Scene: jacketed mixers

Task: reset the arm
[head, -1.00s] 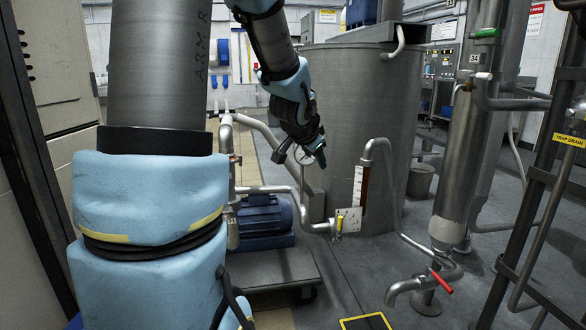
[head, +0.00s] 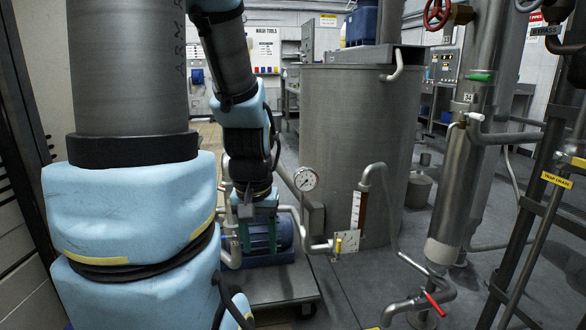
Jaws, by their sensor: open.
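My arm shows at the left of the head view, its forearm hanging down in blue padded covers. My gripper (head: 256,222) points down in front of the blue pump motor (head: 285,236). It is open, and no object shows between its fingers. The gripper hides part of the motor and the pipes beside it. I cannot tell how far the fingers are from the motor.
A large steel tank (head: 345,130) stands behind. A pressure gauge (head: 306,179) and a sight gauge (head: 357,212) are right of my gripper. A red-handled valve (head: 435,304) is at the lower right. A pipe rack with a yellow label (head: 557,180) stands right. Grey floor (head: 350,290) is clear at front.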

